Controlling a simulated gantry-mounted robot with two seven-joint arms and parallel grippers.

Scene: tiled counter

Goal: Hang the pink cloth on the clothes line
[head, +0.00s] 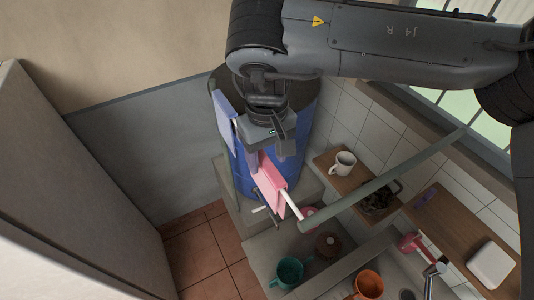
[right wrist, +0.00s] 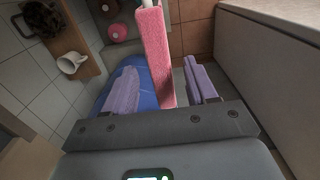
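The pink cloth (head: 269,185) hangs folded over the white clothes line (head: 292,205), which shows as a short length beyond the cloth's lower right end. My right gripper (head: 268,155) is just above the cloth's upper end in the head view. In the right wrist view the pink cloth (right wrist: 154,55) lies between the two purple fingers of my right gripper (right wrist: 163,78). The fingers are spread, with a gap visible on the right side of the cloth. My left gripper is not in view.
A blue cloth (head: 225,122) hangs to the left of my gripper. A blue barrel (head: 299,135) stands behind. A grey pole (head: 380,181) crosses toward the window. A shelf holds a white mug (head: 343,164); teal (head: 289,271) and orange (head: 369,284) mugs stand below.

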